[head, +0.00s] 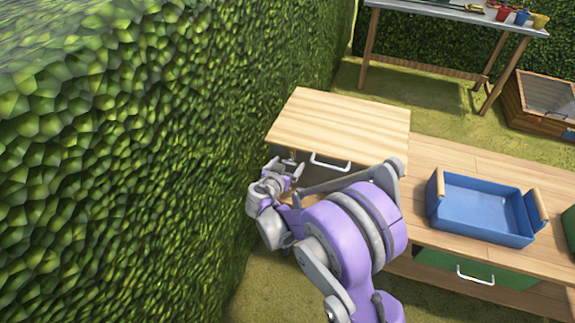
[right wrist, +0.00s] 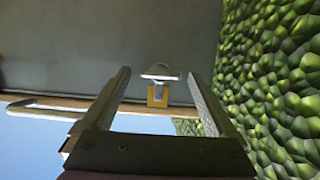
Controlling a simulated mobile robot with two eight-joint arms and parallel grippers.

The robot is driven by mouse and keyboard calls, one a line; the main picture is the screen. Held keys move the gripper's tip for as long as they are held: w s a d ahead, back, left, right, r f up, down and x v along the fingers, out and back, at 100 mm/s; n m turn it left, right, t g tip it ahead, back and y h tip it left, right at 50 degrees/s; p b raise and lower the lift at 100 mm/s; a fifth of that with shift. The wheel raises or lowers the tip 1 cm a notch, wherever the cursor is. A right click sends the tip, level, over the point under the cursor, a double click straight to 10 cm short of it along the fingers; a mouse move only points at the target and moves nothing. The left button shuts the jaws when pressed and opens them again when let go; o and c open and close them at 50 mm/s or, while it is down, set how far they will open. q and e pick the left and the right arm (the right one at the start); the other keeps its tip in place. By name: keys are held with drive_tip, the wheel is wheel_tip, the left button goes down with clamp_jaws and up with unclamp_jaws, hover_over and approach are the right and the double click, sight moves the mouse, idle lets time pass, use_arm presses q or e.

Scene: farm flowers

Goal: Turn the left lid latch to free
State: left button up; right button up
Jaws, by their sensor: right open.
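The left lid latch (right wrist: 160,73) shows in the right wrist view as a silver bar lying crosswise beside a brass bracket (right wrist: 152,97), on the grey front of the box. In the head view the box has a pale wooden lid (head: 340,122), which looks closed. My right gripper (head: 285,168) is at the left end of the box front and largely covers the latch there. In the right wrist view my right gripper (right wrist: 159,80) is open, with one finger on each side of the latch and visible gaps. I cannot tell whether the fingertips reach its depth. My left gripper is not in view.
A white handle (head: 330,163) is on the box front, right of my gripper. A tall hedge (head: 130,150) stands close on the left. A blue tray (head: 480,209) sits on the wooden bench (head: 445,160). A table (head: 440,17) with small pots stands behind.

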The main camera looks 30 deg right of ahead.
drive_tip(key=shift+w, duration=0.1)
drive_tip(key=c, duration=1.4)
drive_tip(key=shift+o, duration=0.2)
drive_tip(key=n+g+h, duration=0.1)
drive_tip(key=n+b, duration=0.1)
drive_tip(key=n, duration=0.1)
drive_tip(key=shift+w+a+f+g+h, duration=0.15)
drive_tip(key=shift+w+g+h, duration=0.05)
drive_tip(key=shift+g+h, duration=0.2)
drive_tip(key=n+h+b, duration=0.1)
drive_tip(key=n+b, duration=0.1)
drive_tip(key=shift+w+f+n+g, duration=0.1)
drive_tip(key=shift+f+n+g, duration=0.05)
drive_tip(key=shift+n+g, duration=0.25)
drive_tip(key=n+h+b, duration=0.1)
drive_tip(key=n, duration=0.1)
drive_tip(key=n+h+b, duration=0.1)
drive_tip(key=n+b, duration=0.1)
drive_tip(key=n, duration=0.1)
drive_tip(key=n+h+b, duration=0.1)
drive_tip(key=n+h, duration=0.1)
drive_tip(key=shift+w+a+f+g, duration=0.1)
drive_tip(key=shift+a+f+g, duration=0.05)
drive_tip(key=shift+f+g, duration=0.15)
drive_tip(key=shift+n+b, duration=0.3)
drive_tip(key=shift+n, duration=0.1)
